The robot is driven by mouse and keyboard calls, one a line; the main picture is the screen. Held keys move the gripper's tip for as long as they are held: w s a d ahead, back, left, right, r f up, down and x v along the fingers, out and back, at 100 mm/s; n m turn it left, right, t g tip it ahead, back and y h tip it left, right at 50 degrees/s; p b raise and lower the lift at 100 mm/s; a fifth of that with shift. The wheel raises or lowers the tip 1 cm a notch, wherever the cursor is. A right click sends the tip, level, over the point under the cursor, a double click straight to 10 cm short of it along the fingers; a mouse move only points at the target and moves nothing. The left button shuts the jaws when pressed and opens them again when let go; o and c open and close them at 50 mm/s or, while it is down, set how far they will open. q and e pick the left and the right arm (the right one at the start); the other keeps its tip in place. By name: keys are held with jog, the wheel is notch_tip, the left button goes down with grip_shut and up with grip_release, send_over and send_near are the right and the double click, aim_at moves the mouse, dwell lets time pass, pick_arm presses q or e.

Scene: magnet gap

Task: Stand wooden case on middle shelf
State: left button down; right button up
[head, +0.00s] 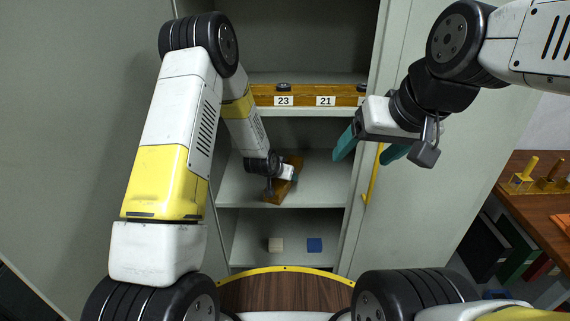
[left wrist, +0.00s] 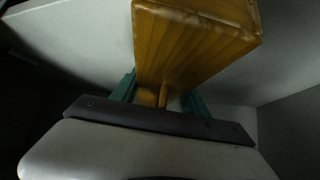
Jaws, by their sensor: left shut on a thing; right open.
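The wooden case (left wrist: 190,42) is an orange-brown wooden block in the left wrist view. In the head view the case (head: 294,168) is partly hidden behind my left gripper (head: 290,174) at the middle shelf (head: 324,178) of the cabinet. The case looks tilted there; I cannot tell whether it touches the shelf. My right gripper (head: 368,152) is open and empty, in front of the cabinet's right side.
The upper shelf (head: 345,110) carries a wooden strip (head: 305,93) with labels 23 and 21 and dark knobs. A yellow handle (head: 374,175) is near my right gripper. A wooden table (head: 530,200) stands at the right.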

pick_arm(q)
jog(key=shift+f, duration=0.35)
jog(key=shift+c, duration=2.4)
grip_release()
